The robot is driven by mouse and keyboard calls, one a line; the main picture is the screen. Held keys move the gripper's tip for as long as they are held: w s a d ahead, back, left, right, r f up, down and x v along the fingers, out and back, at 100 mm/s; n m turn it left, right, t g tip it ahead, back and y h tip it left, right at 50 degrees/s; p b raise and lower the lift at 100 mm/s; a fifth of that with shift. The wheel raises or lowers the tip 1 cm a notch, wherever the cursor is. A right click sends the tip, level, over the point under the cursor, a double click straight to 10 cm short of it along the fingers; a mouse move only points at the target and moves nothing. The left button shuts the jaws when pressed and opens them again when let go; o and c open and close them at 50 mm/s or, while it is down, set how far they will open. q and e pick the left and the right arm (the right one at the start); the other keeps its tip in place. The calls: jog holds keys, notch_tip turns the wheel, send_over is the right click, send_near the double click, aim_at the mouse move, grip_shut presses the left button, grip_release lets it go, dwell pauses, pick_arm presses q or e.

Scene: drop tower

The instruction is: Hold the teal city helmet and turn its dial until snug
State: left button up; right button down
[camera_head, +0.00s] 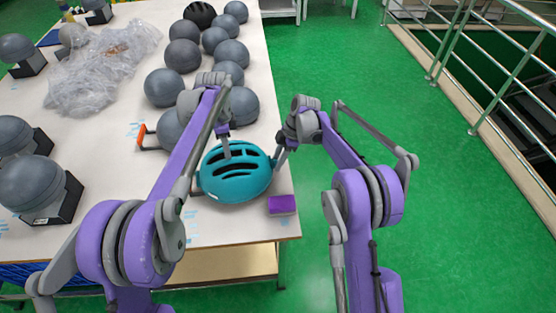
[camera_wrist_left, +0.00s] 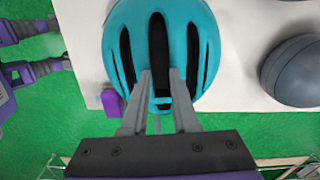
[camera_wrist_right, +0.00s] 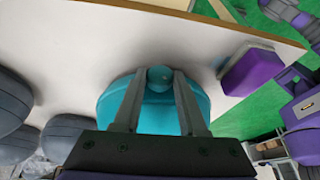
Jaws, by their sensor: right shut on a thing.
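The teal city helmet (camera_head: 238,188) sits at the table's front right, vents facing up. My left gripper (camera_head: 227,153) reaches down onto its top from above. In the left wrist view, its fingertips (camera_wrist_left: 162,74) stand apart over the vents of the helmet (camera_wrist_left: 202,45), with a teal strip between them; whether they grip it is unclear. My right gripper (camera_head: 279,158) is at the helmet's right rear side. In the right wrist view, its fingers (camera_wrist_right: 159,74) are shut on a round teal knob, the dial (camera_wrist_right: 160,77), on the helmet (camera_wrist_right: 158,118).
A purple block (camera_head: 282,204) lies right of the helmet near the table (camera_head: 115,145) edge. A grey head form (camera_head: 172,130) and an orange-handled thing (camera_head: 141,136) are behind left. Several grey head forms and clear plastic wrap (camera_head: 103,72) fill the back. Green floor is open on the right.

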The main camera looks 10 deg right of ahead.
jog(key=shift+s+f, duration=0.1)
jog(key=shift+f, duration=0.05)
jog(key=g, duration=0.3)
jog(key=shift+w+m, duration=0.35)
jog(key=shift+m, duration=0.05)
jog(key=shift+g, duration=0.5)
jog(key=shift+s, duration=0.1)
jog(key=shift+c, duration=2.2)
grip_release()
jog(key=shift+t, duration=0.3)
